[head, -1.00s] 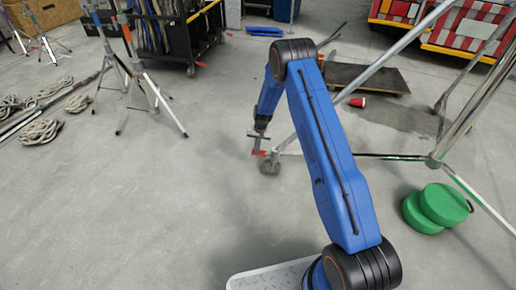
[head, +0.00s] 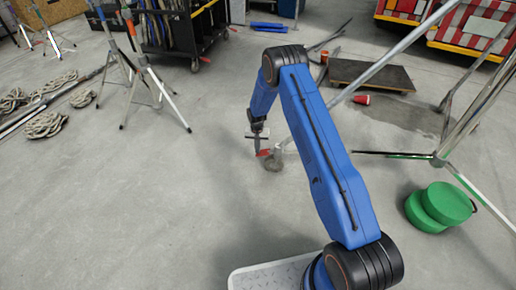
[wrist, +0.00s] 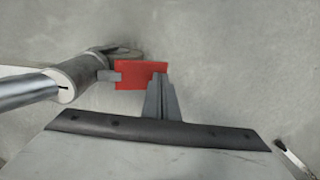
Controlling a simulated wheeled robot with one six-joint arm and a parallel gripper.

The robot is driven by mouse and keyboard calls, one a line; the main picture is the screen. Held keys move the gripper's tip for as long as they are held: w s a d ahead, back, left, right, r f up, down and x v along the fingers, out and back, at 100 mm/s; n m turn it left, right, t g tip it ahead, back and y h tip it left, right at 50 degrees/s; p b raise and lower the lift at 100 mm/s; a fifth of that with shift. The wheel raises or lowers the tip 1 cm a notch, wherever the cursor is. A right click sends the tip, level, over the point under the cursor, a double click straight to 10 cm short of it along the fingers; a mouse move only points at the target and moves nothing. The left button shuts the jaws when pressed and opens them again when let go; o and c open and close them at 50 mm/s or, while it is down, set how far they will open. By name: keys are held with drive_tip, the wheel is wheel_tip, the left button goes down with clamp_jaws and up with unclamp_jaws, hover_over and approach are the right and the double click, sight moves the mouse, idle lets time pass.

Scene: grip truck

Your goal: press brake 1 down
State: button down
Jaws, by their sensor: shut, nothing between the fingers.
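The red brake pedal (wrist: 138,75) sticks out beside a caster wheel (wrist: 122,52) at the foot of a silver stand leg (wrist: 25,92). In the head view, the brake (head: 264,153) shows as a small red patch by the wheel (head: 273,163). My gripper (wrist: 159,82) is shut and empty, and its grey fingertips overlap the pedal's lower right part in the wrist view. In the head view, my gripper (head: 258,137) is just above and left of the pedal. I cannot tell whether the fingertips touch it.
Green round cushions (head: 440,206) lie at the right near the stand's legs. Tripods (head: 150,80) and rope coils (head: 45,125) stand or lie at the left.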

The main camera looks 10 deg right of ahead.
drive_tip(key=shift+f, duration=0.25)
idle(0.4)
drive_tip(key=shift+w+a+r, duration=0.1)
drive_tip(key=shift+a+r, duration=0.1)
drive_tip(key=shift+r, duration=0.35)
drive_tip(key=w+a+r, duration=0.1)
drive_tip(key=a+r, duration=0.3)
drive_tip(key=r, duration=0.8)
drive_tip(key=shift+w+r, duration=0.25)
